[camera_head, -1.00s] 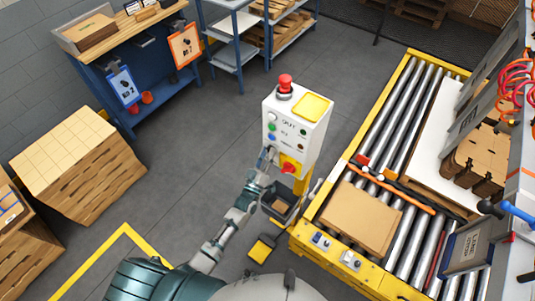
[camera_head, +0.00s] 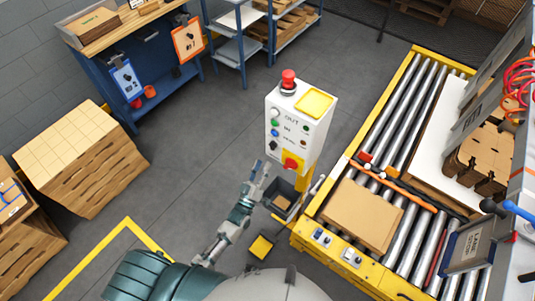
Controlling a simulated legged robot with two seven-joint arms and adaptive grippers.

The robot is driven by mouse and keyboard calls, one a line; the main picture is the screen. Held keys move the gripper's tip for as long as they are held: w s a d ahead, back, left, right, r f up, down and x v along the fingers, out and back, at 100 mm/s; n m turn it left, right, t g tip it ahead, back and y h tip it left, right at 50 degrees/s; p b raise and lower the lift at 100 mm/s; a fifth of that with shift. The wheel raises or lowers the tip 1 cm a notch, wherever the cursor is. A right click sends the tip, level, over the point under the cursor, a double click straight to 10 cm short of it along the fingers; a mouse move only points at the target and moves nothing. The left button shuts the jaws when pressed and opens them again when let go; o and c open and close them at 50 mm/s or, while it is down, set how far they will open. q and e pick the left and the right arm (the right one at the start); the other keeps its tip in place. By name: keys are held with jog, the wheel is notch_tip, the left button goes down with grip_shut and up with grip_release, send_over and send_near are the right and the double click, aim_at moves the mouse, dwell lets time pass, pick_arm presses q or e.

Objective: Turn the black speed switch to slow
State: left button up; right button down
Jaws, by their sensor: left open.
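The white control box (camera_head: 291,118) stands on a post in the middle of the view, with buttons on its front. The black speed switch (camera_head: 272,146) is at the lower left of that front, left of the red knob on a yellow plate (camera_head: 291,163). It is small, and its exact setting cannot be read. My left gripper (camera_head: 259,168) is open and empty, just below and left of the switch, apart from it. My right gripper is out of view.
A red emergency button (camera_head: 288,80) and a yellow pad (camera_head: 313,103) top the box. A dark bin (camera_head: 284,203) and a yellow pedal (camera_head: 261,247) are below. The yellow-framed roller conveyor (camera_head: 410,90) bounds the right side.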

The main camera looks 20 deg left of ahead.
pick_arm(q)
jog(key=v, duration=0.4)
jog(key=shift+s+f, duration=0.1)
jog(key=shift+s, duration=0.15)
jog(key=shift+f, duration=0.1)
